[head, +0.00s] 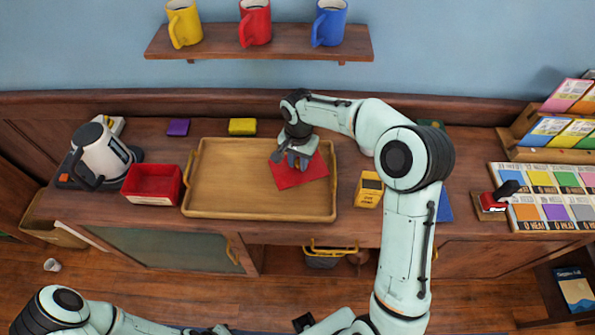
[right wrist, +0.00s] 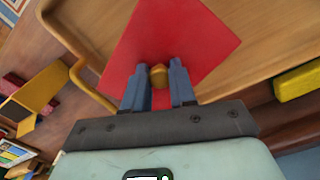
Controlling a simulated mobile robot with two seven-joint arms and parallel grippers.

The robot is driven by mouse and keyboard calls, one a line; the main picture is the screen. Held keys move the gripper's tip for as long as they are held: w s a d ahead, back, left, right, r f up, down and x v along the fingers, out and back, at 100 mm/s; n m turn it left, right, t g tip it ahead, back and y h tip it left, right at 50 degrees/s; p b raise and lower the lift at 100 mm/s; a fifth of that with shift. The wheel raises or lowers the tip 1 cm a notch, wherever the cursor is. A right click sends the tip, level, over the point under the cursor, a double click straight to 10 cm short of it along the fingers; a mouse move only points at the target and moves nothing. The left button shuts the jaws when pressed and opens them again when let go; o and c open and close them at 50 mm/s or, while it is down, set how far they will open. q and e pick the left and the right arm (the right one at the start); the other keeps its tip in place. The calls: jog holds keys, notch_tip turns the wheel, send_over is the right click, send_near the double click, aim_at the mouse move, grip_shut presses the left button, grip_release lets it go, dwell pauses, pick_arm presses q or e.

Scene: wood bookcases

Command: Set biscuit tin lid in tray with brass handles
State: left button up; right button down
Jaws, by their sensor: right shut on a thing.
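The biscuit tin lid, a flat red square (head: 288,178) with a small brass knob, is over the right part of the wooden tray (head: 225,203). My right gripper (head: 293,161) is shut on the lid's knob, and the right wrist view shows the knob (right wrist: 158,76) between its fingers (right wrist: 158,88). The lid (right wrist: 190,35) lies within the tray's outline, close to its right rim. I cannot tell whether it touches the tray floor. A brass handle (right wrist: 90,92) shows on the tray's rim in the right wrist view. My left gripper is not clearly in view.
An open red box (head: 152,183) and a kettle (head: 100,155) stand left of the tray. A yellow box (head: 368,189) stands close to its right. A yellow block (head: 242,127) and a purple block (head: 178,127) lie behind it. The left part of the tray is clear.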

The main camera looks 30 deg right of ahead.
aim_at(298, 170)
jog(key=shift+w+f, duration=0.1)
jog(key=shift+f, duration=2.55)
jog(key=shift+f, duration=0.15)
jog(key=c, duration=0.9)
grip_release()
jog(key=shift+r, duration=0.35)
notch_tip(298, 170, up, 12)
jog(key=shift+f+p, duration=0.15)
jog(key=shift+p, duration=0.2)
